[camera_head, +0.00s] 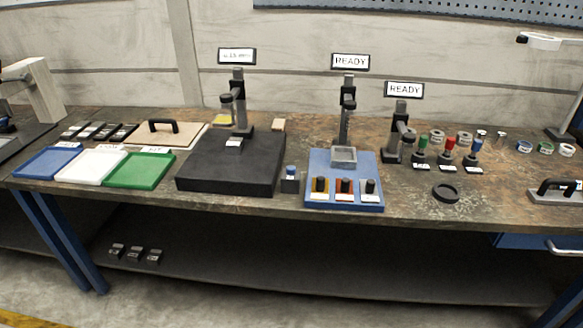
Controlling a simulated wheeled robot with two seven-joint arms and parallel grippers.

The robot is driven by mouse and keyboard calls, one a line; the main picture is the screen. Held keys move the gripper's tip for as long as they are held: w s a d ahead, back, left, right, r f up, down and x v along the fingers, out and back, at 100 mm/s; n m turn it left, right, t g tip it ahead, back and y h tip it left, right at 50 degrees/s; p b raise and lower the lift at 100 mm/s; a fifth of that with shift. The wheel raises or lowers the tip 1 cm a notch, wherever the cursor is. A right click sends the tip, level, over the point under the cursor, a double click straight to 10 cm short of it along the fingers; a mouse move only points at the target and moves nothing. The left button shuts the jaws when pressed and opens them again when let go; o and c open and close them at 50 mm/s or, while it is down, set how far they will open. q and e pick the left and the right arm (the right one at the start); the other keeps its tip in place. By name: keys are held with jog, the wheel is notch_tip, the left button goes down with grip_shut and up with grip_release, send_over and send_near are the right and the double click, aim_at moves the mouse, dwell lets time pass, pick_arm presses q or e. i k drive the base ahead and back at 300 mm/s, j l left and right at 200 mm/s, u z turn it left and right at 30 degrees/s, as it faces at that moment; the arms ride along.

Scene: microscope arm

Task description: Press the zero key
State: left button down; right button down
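A small dark box with a blue button on top (290,180) stands at the table's front, between the black block and the blue base. Any label on it is too small to read, so I cannot confirm that it is the zero key. A gauge stand (238,100) rises from the black block (225,172). Its display (237,56) shows a small reading, apparently in mm, that I cannot read surely. Neither of my grippers is in view.
Blue (48,162), white (95,165) and green (140,170) trays lie at left. Green, red and blue plungers (449,148) and a black ring (446,193) are at right. The front edge beside the ring is clear.

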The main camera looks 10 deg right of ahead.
aim_at(290, 169)
jog(key=i+j, duration=0.55)
jog(key=i+j+z, duration=0.15)
jog(key=i+j, duration=0.35)
jog(key=j, duration=0.2)
